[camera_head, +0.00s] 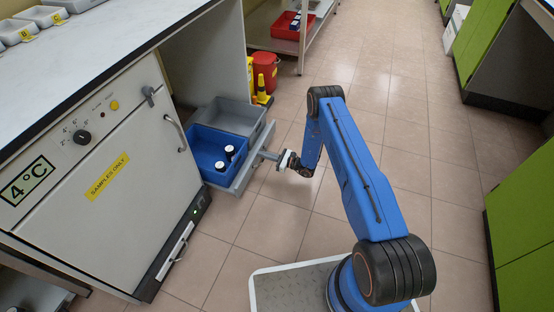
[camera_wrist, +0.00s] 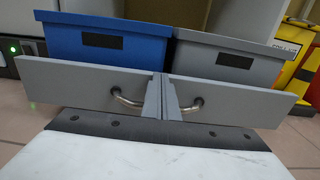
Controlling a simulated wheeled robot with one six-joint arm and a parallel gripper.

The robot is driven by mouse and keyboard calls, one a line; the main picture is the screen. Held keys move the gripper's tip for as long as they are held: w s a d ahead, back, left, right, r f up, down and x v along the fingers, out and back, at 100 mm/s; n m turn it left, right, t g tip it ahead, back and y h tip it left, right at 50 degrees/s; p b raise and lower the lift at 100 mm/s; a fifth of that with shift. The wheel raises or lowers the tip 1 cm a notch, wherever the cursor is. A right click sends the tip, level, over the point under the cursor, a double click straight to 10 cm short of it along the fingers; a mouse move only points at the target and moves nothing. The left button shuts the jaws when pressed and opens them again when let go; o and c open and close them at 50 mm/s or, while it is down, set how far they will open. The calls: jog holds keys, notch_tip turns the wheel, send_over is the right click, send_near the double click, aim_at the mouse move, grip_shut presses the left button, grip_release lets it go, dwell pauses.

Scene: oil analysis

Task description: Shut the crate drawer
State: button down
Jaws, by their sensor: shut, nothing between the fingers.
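The crate drawer stands pulled out from the opening under the bench. Its grey front panel (camera_head: 241,175) also shows in the wrist view (camera_wrist: 80,84). A blue crate (camera_head: 205,143) with dark, white-capped bottles (camera_head: 225,157) and a grey crate (camera_head: 238,113) sit in it side by side. My gripper (camera_head: 265,155) is shut and empty at the outer side of the front panel. In the wrist view, its fingers (camera_wrist: 167,95) cover the panel's middle, and curved metal handle parts (camera_wrist: 128,100) show on both sides of them. Whether the fingertips touch the panel is unclear.
A white 4 °C sample fridge (camera_head: 110,150) stands left of the drawer, under the bench top (camera_head: 85,50). The tiled floor (camera_head: 400,120) to the right is clear.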

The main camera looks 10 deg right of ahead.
jog(key=x, duration=1.8)
jog(key=shift+w+a+r, duration=0.15)
jog(key=shift+w+a, duration=0.05)
jog(key=shift+a, duration=0.05)
jog(key=shift+a+r, duration=0.1)
